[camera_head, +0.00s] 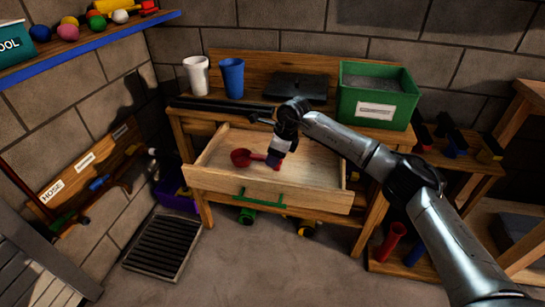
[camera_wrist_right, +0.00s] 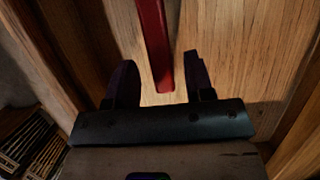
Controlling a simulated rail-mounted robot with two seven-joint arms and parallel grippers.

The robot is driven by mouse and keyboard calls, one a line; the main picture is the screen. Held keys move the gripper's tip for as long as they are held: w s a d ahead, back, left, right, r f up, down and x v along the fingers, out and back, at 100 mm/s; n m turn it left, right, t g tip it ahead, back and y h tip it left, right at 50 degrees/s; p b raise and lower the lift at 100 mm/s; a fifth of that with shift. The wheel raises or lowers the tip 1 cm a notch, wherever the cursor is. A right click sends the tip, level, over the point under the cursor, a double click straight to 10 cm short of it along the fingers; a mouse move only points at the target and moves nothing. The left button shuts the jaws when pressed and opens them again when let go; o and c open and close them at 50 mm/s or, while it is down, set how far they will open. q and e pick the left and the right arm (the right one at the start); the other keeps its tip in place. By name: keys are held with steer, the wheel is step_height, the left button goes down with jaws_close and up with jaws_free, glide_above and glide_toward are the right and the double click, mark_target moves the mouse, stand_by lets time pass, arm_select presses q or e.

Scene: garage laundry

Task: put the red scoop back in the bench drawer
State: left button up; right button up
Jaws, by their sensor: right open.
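The red scoop (camera_head: 242,157) lies in the open bench drawer (camera_head: 275,196), its bowl towards the left and its handle reaching right under my right gripper. My right gripper (camera_head: 275,159) is low inside the drawer. In the right wrist view the scoop's red handle (camera_wrist_right: 154,45) runs down between the two dark, parted fingers of my right gripper (camera_wrist_right: 160,85), with pale drawer floor showing on both sides of it. The gripper is open and not closed on the handle. The left gripper is not in view.
On the bench stand a white cup (camera_head: 196,75), a blue cup (camera_head: 231,77) and a green crate (camera_head: 377,97). A dark floor grate (camera_head: 162,246) lies at the lower left. Bare floor shows before the bench.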

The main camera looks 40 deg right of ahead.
steer(key=p+v, duration=0.4)
steer(key=v, duration=0.6)
steer(key=shift+r+p, duration=0.25)
steer(key=shift+p, duration=0.1)
